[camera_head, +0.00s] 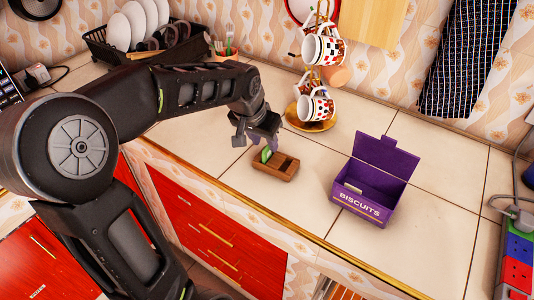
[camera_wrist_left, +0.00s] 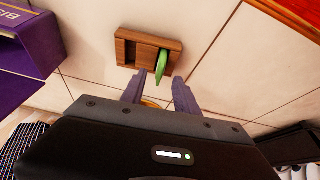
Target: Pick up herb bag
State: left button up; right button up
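The herb bag is a small green packet (camera_head: 266,154) standing in one compartment of a small brown wooden tray (camera_head: 281,174) on the tiled counter. In the left wrist view the green packet (camera_wrist_left: 161,66) sticks out of the tray (camera_wrist_left: 125,47) toward me. My left gripper (camera_head: 262,143) is just above the tray and packet. Its two fingers (camera_wrist_left: 157,88) are spread apart, with the packet beyond and roughly between their tips and nothing held. Whether the fingertips flank the packet is not clear. My right gripper is not in view.
An open purple biscuits box (camera_head: 368,198) stands right of the tray. Behind are a mug stand with mugs (camera_head: 316,105) and a dish rack (camera_head: 110,52) with white plates. Red drawers (camera_head: 215,235) lie below the counter's front edge. Bare tiles surround the tray.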

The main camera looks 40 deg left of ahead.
aim_at(266, 147)
pick_arm(q)
jog(key=x, duration=0.4)
jog(key=shift+s, duration=0.1)
dwell(0.4)
grip_shut()
dwell(0.4)
